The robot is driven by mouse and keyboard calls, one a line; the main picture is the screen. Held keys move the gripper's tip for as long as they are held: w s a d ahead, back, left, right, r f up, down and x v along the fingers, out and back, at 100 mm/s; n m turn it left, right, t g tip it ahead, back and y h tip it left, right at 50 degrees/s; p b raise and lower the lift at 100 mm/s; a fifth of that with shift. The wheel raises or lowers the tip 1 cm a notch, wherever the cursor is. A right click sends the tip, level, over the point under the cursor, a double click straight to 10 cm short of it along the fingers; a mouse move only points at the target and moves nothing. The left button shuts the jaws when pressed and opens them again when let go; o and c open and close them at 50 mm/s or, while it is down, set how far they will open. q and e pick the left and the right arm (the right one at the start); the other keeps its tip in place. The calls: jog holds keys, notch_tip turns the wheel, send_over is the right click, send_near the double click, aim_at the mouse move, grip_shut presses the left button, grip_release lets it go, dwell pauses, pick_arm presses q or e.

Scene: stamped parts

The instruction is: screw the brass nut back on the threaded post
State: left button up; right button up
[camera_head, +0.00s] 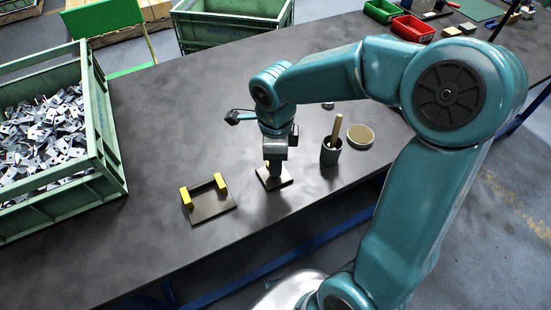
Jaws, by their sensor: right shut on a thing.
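My right gripper (275,170) points straight down over a small dark square base plate (287,181) on the grey table. Its fingers are shut at the middle of the plate, with a small brass-coloured bit showing beside the fingertips. This fits the brass nut, but the nut is mostly hidden between the fingers. The threaded post is hidden by the gripper too, so I cannot tell how the nut sits on it. My left gripper is not in view.
A dark fixture plate (213,206) with yellow blocks lies left of the base plate. A dark cup (331,155) holding a wooden-handled tool and a round tin (360,135) stand to the right. A green crate (108,160) of metal parts stands at the left.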

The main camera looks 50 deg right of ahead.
jog(key=shift+m, duration=0.9)
jog(key=shift+f+m+b, duration=0.1)
jog(key=shift+m+b, duration=0.6)
jog(key=shift+m, duration=1.3)
jog(key=o, duration=1.1)
jog(key=shift+o, duration=0.2)
notch_tip(320, 180, up, 17)
jog(key=p, duration=0.3)
jog(key=shift+f, duration=0.2)
